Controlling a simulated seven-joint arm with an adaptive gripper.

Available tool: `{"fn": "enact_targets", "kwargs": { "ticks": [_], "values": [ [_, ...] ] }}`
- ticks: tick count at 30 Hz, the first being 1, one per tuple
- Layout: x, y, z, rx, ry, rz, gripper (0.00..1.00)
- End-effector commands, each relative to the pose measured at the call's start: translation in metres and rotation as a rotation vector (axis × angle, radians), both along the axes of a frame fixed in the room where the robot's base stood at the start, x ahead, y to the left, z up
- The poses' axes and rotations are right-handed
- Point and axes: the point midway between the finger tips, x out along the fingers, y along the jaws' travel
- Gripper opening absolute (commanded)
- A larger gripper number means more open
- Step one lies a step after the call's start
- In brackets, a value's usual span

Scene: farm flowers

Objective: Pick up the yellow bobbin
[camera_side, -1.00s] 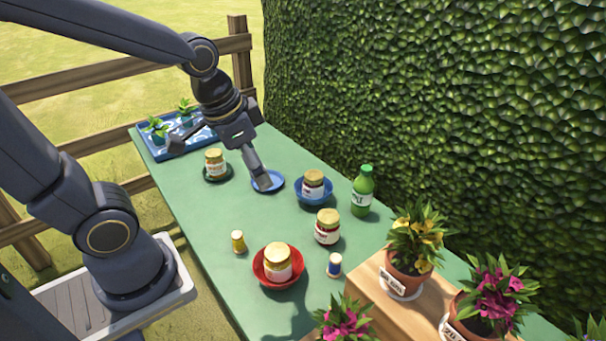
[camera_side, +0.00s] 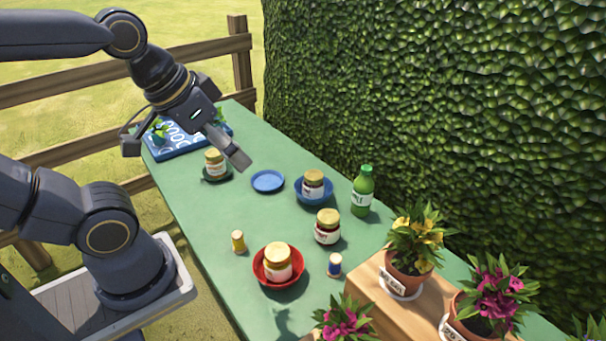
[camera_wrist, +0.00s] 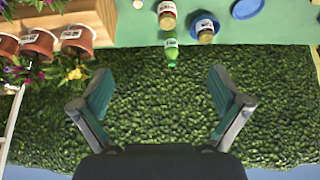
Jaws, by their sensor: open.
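The yellow bobbin (camera_side: 238,241) stands upright on the green table, left of the red bowl with a jar, in the side view. It does not show in the wrist view. My gripper (camera_side: 190,152) is raised above the far part of the table, well away from the bobbin. In the wrist view my gripper (camera_wrist: 161,98) is open and empty, its two fingers wide apart over the hedge. A blue bobbin (camera_side: 334,265) with a pale top stands right of the red bowl.
A red bowl (camera_side: 260,272), a dark blue bowl (camera_side: 300,193), a green dish (camera_side: 207,178) and a loose jar (camera_side: 327,228) are on the table. An empty blue plate (camera_side: 267,181) and green bottle (camera_side: 362,192) stand farther back. Potted flowers (camera_side: 408,262) stand on a wooden crate.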

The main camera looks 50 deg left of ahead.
Motion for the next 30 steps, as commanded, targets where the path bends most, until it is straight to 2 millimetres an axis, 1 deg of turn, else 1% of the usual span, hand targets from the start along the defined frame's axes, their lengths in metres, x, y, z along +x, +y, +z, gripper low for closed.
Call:
{"fn": "enact_targets", "kwargs": {
  "ticks": [11, 23, 30],
  "values": [
    [0.0001, 0.0, 0.0, 0.0, 0.0, 0.0, 0.99],
    [0.0001, 0.0, 0.0, 0.0, 0.0, 0.0, 0.58],
    [0.0001, 0.0, 0.0, 0.0, 0.0, 0.0, 0.57]
  ]
}}
